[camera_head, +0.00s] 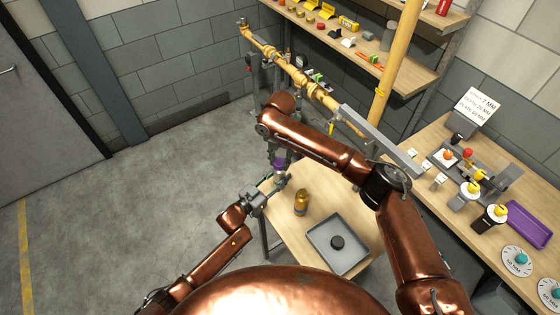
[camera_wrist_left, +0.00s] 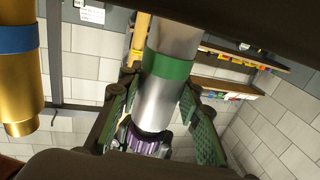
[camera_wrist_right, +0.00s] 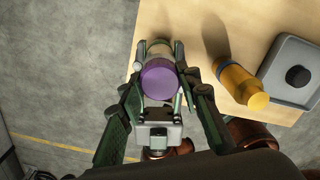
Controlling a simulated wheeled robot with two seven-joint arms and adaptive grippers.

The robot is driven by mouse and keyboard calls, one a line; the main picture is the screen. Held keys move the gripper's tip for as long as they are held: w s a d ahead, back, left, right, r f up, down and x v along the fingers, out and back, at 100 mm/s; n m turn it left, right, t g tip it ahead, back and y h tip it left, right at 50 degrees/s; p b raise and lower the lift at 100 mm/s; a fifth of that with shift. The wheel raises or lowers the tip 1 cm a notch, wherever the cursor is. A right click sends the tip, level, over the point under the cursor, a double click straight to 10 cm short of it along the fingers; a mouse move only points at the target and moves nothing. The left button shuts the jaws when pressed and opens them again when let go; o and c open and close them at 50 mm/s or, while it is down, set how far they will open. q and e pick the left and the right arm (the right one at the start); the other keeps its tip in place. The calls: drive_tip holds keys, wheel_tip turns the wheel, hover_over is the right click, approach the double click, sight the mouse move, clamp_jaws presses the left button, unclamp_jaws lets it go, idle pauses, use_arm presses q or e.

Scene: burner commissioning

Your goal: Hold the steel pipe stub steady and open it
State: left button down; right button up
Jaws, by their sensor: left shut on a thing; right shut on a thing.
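The steel pipe stub (camera_head: 281,179) is held up off the table's far left corner. It shows in the left wrist view (camera_wrist_left: 155,103) as a bare steel cylinder with a green band. A purple cap (camera_head: 280,162) is on its end; its ribbed side shows in the left wrist view (camera_wrist_left: 147,143) and its flat end in the right wrist view (camera_wrist_right: 160,82). My left gripper (camera_head: 272,186) is shut on the stub's body. My right gripper (camera_wrist_right: 161,78) is shut around the purple cap. Whether the cap is loose on the stub cannot be told.
A brass bottle (camera_head: 301,203) stands on the small wooden table (camera_head: 320,180), near the stub. A grey tray (camera_head: 318,240) holding a round black part (camera_head: 337,242) lies beside it. A workbench (camera_head: 415,140) with several fittings is at the right. Open floor lies left.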

sight(279, 161)
use_arm(q)
drive_tip(key=shift+s+d, duration=0.1)
drive_tip(key=shift+s, duration=0.05)
use_arm(e)
drive_tip(key=n, duration=0.3)
drive_tip(key=shift+w+r, duration=0.1)
drive_tip(key=shift+a+r, duration=0.1)
drive_tip(key=shift+r, duration=0.05)
drive_tip(key=shift+r, duration=0.9)
idle(0.3)
drive_tip(key=shift+r, duration=2)
use_arm(q)
drive_tip(key=c, duration=1.3)
unclamp_jaws()
